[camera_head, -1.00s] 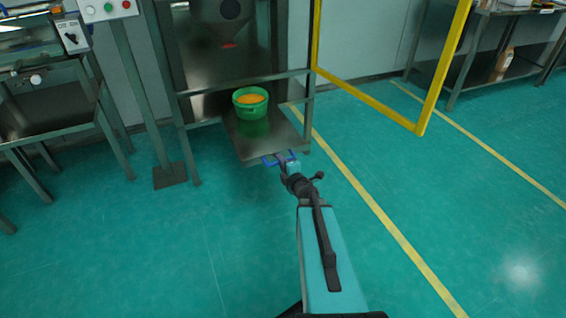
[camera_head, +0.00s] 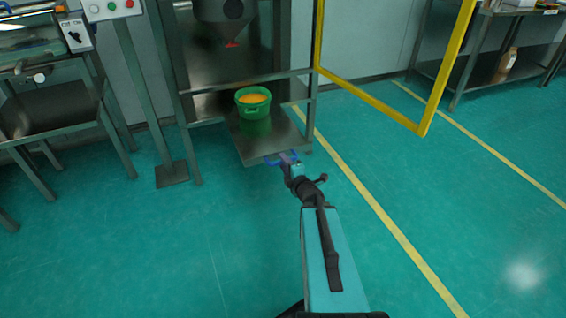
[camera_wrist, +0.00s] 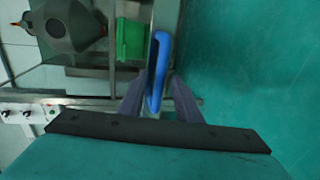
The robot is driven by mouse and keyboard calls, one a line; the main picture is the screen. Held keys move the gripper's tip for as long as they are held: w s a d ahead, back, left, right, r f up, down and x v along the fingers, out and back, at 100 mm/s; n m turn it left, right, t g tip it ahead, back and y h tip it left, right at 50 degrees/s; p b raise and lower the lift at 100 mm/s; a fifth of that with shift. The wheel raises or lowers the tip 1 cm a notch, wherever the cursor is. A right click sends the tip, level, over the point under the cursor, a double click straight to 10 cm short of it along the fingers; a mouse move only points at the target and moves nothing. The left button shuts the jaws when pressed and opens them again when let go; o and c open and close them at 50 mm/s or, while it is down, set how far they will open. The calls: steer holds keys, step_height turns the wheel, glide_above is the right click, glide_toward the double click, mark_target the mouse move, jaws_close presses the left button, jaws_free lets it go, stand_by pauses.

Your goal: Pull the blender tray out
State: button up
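The blender tray (camera_head: 235,144) is a flat metal plate that sticks out from the low part of the metal stand. A green bucket (camera_head: 253,109) with orange contents stands on it, and the bucket also shows in the wrist view (camera_wrist: 131,38). A blue handle (camera_wrist: 156,70) is at the tray's front edge. In the head view my gripper (camera_head: 289,162) is at the tray's front right edge. The contact itself is partly hidden there.
A grey funnel (camera_head: 225,10) with a red tip hangs above the bucket. A post with a control box (camera_head: 112,8) stands to the left. A yellow frame (camera_head: 372,99) juts out at the right. The green floor in front of the tray is clear.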

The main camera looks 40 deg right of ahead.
steer(key=p+v, duration=1.2)
steer(key=p, duration=0.1)
steer(key=shift+p, duration=0.35)
stand_by(0.5)
stand_by(0.5)
